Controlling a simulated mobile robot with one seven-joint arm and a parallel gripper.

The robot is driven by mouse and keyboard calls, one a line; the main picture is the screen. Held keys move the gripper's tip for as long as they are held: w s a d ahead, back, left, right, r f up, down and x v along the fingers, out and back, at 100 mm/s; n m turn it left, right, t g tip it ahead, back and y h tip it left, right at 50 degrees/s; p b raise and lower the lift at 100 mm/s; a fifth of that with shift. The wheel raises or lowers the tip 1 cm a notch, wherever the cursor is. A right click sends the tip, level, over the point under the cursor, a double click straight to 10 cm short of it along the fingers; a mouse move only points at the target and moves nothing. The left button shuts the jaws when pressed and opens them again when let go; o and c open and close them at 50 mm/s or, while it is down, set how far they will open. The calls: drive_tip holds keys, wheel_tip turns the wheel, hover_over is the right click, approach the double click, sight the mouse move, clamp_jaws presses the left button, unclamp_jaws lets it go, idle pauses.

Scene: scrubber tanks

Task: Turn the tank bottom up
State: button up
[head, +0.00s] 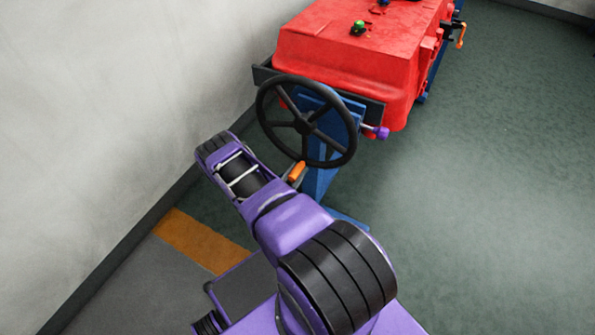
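The red tank (345,55) lies in a dark frame (374,108) at the top of the head view, beside the wall. Its broad, nearly flat face is turned up, with a small green-topped fitting (358,28) on it. A black handwheel (307,121) stands upright at the near end of the tank, in front of a blue stand (318,185). My purple arm reaches up and left from the bottom, and its far visible part is left of the handwheel. My gripper does not show, so its hold on anything is hidden.
A small orange handle (297,171) sits just below the wheel. A purple knob (382,132) is right of it. An orange crank handle (461,36) sticks out at the tank's far right. The pale wall (110,110) is close on the left; green floor (490,200) is clear on the right.

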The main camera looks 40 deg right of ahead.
clamp_jaws()
idle(1.0)
